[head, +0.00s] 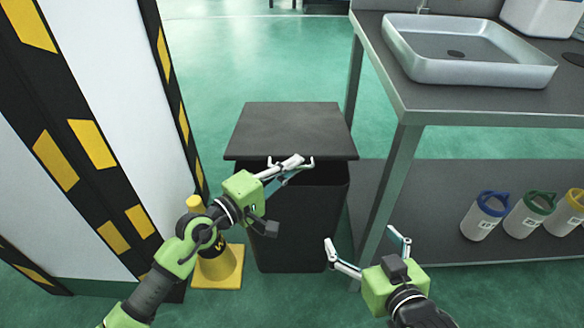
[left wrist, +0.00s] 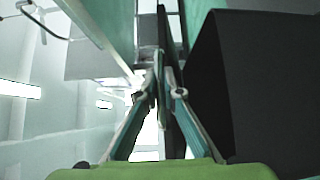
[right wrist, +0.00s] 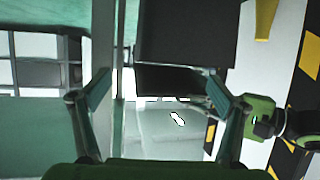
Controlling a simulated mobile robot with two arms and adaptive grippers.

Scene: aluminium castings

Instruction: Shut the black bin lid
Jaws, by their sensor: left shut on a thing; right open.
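The black bin (head: 300,230) stands on the floor between a striped post and the sink table. Its flat black lid (head: 290,125) is partly open, with a dark gap between its front edge and the bin's rim. My left gripper (head: 297,162) is shut on the lid at its front edge. In the left wrist view the lid (left wrist: 163,45) shows as a thin dark plate at the fingertips, with the bin (left wrist: 265,90) to the right. My right gripper (head: 367,252) is open and empty, to the right of the bin's lower part and apart from it.
A yellow cone (head: 218,268) stands close to the bin's left side. The striped post (head: 110,130) rises at the left. The sink table (head: 405,95) stands at the right, its leg near the bin; several lidded containers (head: 483,218) sit on its lower shelf.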

